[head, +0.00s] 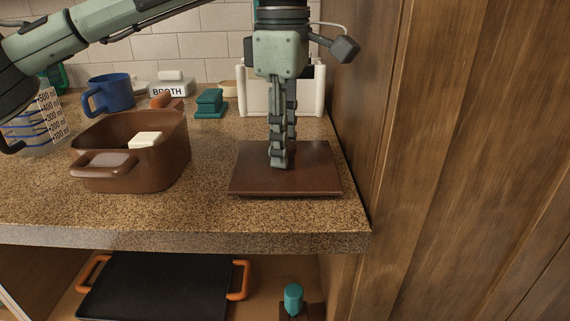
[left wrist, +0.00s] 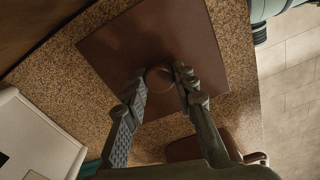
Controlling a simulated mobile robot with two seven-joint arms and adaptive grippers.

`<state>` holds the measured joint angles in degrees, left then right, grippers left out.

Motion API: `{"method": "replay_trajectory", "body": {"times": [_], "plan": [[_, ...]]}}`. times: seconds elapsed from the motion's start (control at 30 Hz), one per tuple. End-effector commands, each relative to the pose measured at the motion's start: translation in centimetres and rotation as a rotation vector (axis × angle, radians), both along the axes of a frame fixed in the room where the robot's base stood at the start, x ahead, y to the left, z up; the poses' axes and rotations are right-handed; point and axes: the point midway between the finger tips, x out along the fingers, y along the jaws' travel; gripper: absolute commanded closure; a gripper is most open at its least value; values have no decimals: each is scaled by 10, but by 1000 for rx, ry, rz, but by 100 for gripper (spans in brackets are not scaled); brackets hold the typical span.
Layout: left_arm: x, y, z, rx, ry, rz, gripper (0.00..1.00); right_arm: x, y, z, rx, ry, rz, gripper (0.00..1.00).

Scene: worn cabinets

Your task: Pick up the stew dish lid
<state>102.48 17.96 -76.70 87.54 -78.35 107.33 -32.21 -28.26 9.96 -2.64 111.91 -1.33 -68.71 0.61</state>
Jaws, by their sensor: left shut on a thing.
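The stew dish lid (head: 310,180) is a flat, brown, square plate at the right end of the speckled counter. It looks level; I cannot tell whether it rests on the counter or is slightly raised. My left gripper (head: 279,160) points straight down over the middle of the lid, shut on its knob. The left wrist view shows the lid (left wrist: 205,45) with the round brown knob (left wrist: 158,79) between the fingers (left wrist: 160,76). In the head view the fingers hide the knob. The brown stew dish (head: 150,172) stands open to the left, with a pale block (head: 146,139) inside. My right gripper is not in view.
A wooden panel (head: 450,160) rises close at the right. Behind are a white rack (head: 300,90), a green block (head: 209,103), a broth box (head: 171,88), a blue mug (head: 108,94) and a measuring jug (head: 40,125). A black tray (head: 165,285) sits below the counter.

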Motion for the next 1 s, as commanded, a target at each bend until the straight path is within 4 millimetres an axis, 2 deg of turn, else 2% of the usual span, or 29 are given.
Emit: {"method": "replay_trajectory", "body": {"times": [0.27, 0.47, 0.77, 0.9, 1.0], "plan": [[0, -1, 8, -2, -3, 0, 100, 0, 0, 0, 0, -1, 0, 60], [0, -1, 43, -2, -4, 0, 100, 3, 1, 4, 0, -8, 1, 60], [26, 63, 84, -1, -4, 5, 100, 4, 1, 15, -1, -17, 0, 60], [36, 86, 99, -1, -2, 5, 100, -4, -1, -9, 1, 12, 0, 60], [40, 97, 105, 0, -1, 2, 100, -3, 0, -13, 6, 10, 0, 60]]}}
